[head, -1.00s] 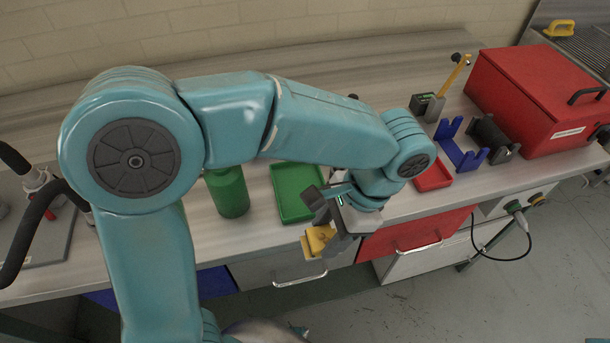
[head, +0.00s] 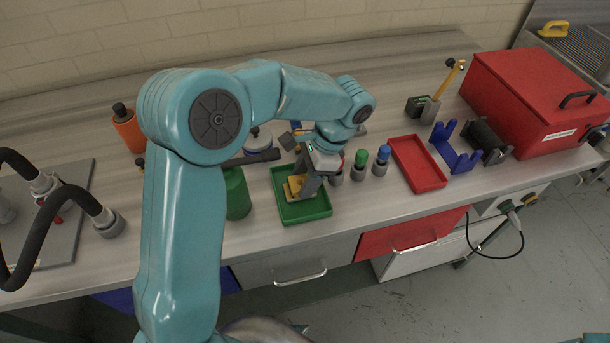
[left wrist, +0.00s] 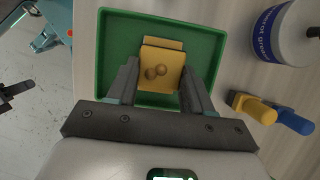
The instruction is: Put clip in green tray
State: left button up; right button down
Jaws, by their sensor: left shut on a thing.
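The clip is a yellow block with two brownish round knobs; in the left wrist view the clip (left wrist: 160,72) sits between my fingers, with the green tray behind it. The tray's green rim also shows in the left wrist view (left wrist: 215,45). My left gripper (head: 304,186) is shut on the clip, over the tray; it also shows in the left wrist view (left wrist: 158,85). I cannot tell whether the clip touches the tray floor.
A green cylinder (head: 236,194) stands just left of the tray. Green-topped (head: 361,160) and blue-topped (head: 383,155) pegs stand to its right, then a red tray (head: 419,165) and a blue cradle (head: 456,152). A labelled white container (left wrist: 283,32) is near the gripper.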

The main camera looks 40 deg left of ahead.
pick_arm(q)
jog(key=shift+s+d+r, duration=0.1)
jog(key=shift+f, duration=0.25)
jog(key=o, duration=1.3)
jog(key=shift+r, duration=0.1)
jog(key=shift+r, duration=0.15)
jog(key=p+v, duration=0.1)
jog(key=v, duration=1.1)
